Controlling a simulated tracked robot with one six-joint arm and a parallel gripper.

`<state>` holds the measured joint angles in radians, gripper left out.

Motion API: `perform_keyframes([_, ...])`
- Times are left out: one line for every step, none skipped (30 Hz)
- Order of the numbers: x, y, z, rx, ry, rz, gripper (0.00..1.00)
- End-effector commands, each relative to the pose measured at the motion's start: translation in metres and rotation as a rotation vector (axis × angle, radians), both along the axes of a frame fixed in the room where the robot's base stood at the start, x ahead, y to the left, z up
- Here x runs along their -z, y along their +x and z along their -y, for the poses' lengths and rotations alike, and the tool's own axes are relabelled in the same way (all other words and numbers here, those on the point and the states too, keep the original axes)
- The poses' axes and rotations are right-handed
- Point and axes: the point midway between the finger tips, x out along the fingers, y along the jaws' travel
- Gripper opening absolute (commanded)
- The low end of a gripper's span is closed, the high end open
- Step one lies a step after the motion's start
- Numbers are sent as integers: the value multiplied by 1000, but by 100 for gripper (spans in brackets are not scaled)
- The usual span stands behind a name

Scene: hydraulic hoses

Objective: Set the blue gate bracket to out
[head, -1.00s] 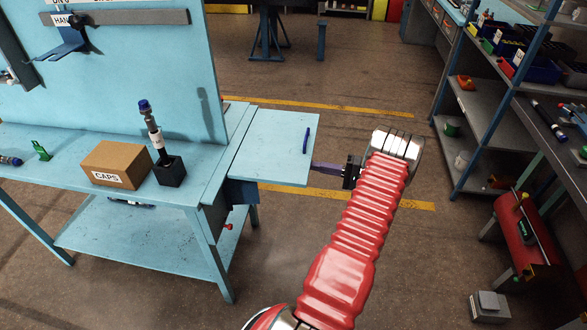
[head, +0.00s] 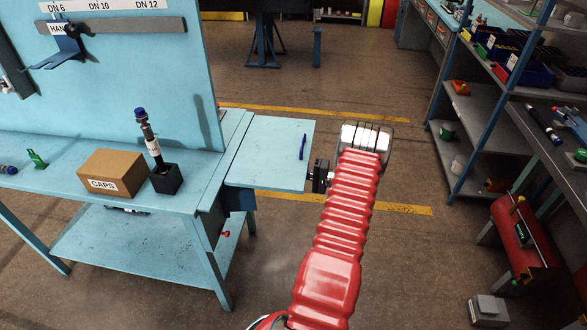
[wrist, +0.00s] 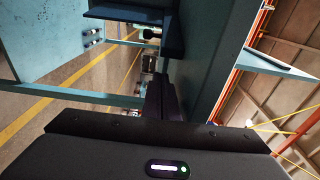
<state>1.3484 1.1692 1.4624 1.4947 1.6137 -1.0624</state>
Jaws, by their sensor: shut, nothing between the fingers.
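The light blue leaf (head: 265,155) lies level at the right end of the workbench. A dark blue part (head: 239,197), probably the gate bracket, shows below it at the bench's end. Its full position is hidden by the leaf. In the wrist view a dark blue part (wrist: 174,35) stands beyond the fingertips against a blue panel. My gripper (wrist: 158,82) is shut and empty, its fingers pointing toward that part. I cannot tell whether they touch it. In the head view the gripper's body is at the leaf's right edge; its fingers are hidden beneath the leaf.
A brown caps box (head: 110,174) and a black holder (head: 167,179) with a hose fitting stand on the bench. A blue handle (head: 303,146) sits on the leaf. Shelving (head: 475,110) and a red machine (head: 525,235) stand right. The floor between is open.

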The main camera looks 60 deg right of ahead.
Motion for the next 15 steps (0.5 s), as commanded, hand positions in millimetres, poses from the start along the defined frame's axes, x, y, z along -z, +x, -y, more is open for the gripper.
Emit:
perform_keyframes([0,-3,-5,0,2,-1,0])
perform_keyframes([0,-5,-7,0,1,0,0])
perform_keyframes([0,-7,-11,-1,2,-1,0])
perform_keyframes([0,-9,-13,-1,1,0,0])
perform_keyframes([0,-10,-14,-2,1,0,0])
perform_keyframes([0,-12,-17,-2,1,-1,0])
perform_keyframes([0,-12,-18,-3,0,-1,0])
perform_keyframes([0,-13,-19,-3,0,-1,0])
perform_keyframes([0,-14,-20,-3,0,-1,0])
perform_keyframes([0,-14,-21,-3,0,-1,0])
perform_keyframes([0,-14,-21,-3,0,-1,0])
perform_keyframes([0,-15,-21,-3,0,-1,0])
perform_keyframes([0,-15,-21,-3,0,-1,0])
perform_keyframes([0,-15,-21,-3,0,0,0])
perform_keyframes([0,-14,-21,-3,0,0,0])
